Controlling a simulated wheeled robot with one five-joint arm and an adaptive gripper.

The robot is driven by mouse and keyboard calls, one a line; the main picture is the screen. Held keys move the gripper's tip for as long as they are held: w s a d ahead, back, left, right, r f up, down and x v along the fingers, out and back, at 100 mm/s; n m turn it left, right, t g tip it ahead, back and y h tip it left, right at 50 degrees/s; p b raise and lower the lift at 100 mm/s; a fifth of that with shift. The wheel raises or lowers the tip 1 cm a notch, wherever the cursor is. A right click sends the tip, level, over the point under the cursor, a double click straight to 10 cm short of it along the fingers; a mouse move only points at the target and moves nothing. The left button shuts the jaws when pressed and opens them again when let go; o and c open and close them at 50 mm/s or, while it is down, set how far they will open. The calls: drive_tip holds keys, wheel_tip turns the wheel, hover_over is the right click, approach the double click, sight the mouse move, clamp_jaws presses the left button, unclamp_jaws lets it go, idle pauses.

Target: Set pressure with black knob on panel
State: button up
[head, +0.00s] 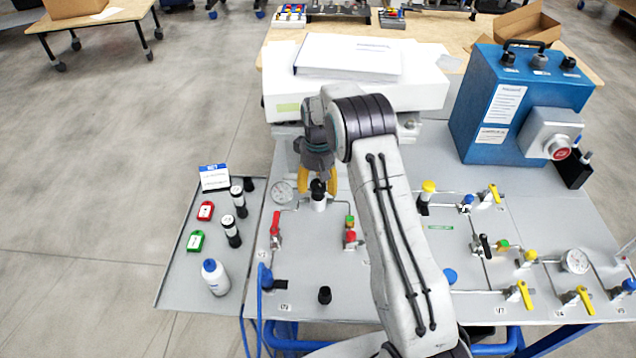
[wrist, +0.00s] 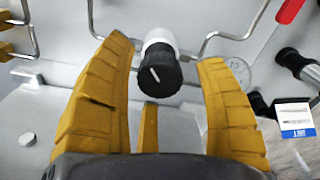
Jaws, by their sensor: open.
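The black knob (wrist: 160,72) has a white pointer line and sits on a white cylindrical body (wrist: 158,38). In the head view the knob (head: 318,187) stands on the panel (head: 300,250), left of my arm. My gripper (wrist: 172,85) has yellow ribbed fingers, spread open on both sides of the knob in the wrist view. There is a gap between the knob and each finger. In the head view my gripper (head: 330,180) is just behind the knob and partly hidden by it and by my arm.
A round gauge (head: 282,192) and a red-handled valve (head: 275,228) lie left of the knob. A red and green fitting (head: 350,232) is to the right. A side tray (head: 180,270) holds bottles and tags. A blue box (head: 515,110) stands at the back right.

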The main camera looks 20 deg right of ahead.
drive_tip(key=shift+f, duration=0.25)
drive_tip(key=c, duration=1.2)
drive_tip(key=shift+f+m+b, duration=0.1)
drive_tip(key=shift+m+b, duration=0.45)
drive_tip(key=shift+m, duration=0.15)
drive_tip(key=shift+s+m, duration=0.1)
drive_tip(key=shift+m, duration=0.7)
drive_tip(key=o, duration=1.2)
